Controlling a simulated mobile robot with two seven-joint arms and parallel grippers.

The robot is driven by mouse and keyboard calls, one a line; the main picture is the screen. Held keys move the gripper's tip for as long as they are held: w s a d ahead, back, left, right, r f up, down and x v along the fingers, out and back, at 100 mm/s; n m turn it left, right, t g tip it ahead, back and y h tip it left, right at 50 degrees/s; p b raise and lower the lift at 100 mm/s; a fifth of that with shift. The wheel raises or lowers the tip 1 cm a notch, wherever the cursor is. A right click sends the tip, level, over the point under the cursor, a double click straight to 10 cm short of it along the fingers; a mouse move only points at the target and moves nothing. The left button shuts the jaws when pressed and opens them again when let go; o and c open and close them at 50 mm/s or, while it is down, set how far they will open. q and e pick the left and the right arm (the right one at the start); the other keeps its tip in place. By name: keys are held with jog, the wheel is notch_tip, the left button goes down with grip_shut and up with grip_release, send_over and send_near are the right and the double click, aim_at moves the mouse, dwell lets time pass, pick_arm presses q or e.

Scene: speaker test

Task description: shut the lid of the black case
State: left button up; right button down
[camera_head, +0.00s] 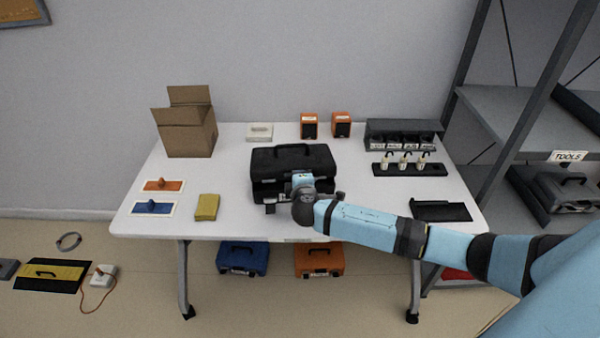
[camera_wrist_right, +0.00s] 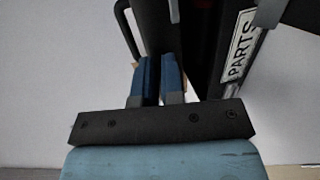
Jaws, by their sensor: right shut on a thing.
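The black case (camera_head: 265,190) stands at the middle of the white table, its handle on top of the lid (camera_head: 290,157). In the right wrist view the lid (camera_wrist_right: 160,20) is partly open: a dark gap with a little red inside separates it from the case body, which carries a white PARTS label (camera_wrist_right: 239,46). My right gripper (camera_head: 297,182) reaches the case's front from the right. In the wrist view its blue fingers (camera_wrist_right: 159,80) are shut on the lid at its front; the exact grip spot is partly hidden. My left gripper is not in view.
A cardboard box (camera_head: 190,138) and a yellow block (camera_head: 207,207) are left of the case. Two orange speakers (camera_head: 325,125) stand behind. A rack with white bottles (camera_head: 405,165) and a black tray (camera_head: 441,212) are at right.

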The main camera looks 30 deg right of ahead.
jog(key=f+b, duration=0.1)
jog(key=f, duration=0.1)
jog(key=s+f+b, duration=0.1)
jog(key=f, duration=0.1)
jog(key=shift+a, duration=0.2)
jog(key=shift+f, duration=0.3)
jog(key=c, duration=1.3)
grip_release()
jog(key=shift+f, duration=0.1)
jog(key=shift+o, duration=0.2)
jog(key=shift+w, duration=0.1)
